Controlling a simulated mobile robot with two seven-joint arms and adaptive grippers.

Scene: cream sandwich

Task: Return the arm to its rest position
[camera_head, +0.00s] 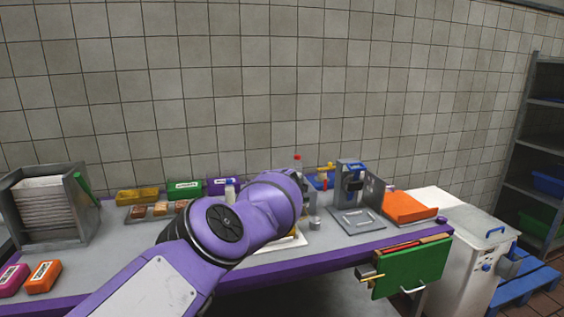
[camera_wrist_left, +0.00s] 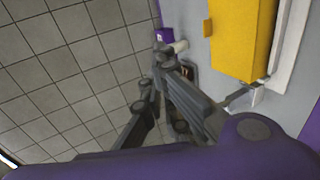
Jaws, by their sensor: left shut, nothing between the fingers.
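My left arm (camera_head: 215,232), purple and grey, reaches in from the lower left over the table, its rounded wrist part above the table's middle. The arm hides its gripper in the head view. In the left wrist view the dark left gripper (camera_wrist_left: 163,52) is shut with nothing between its fingers. It points towards the picture's top, beside a yellow block-like thing (camera_wrist_left: 243,40) at the upper right. My right gripper is in neither view.
The purple-edged table (camera_head: 100,240) holds a tray rack (camera_head: 50,207) at left and coloured boxes (camera_head: 185,189) at the back. A green panel (camera_head: 412,268) hangs at the front edge.

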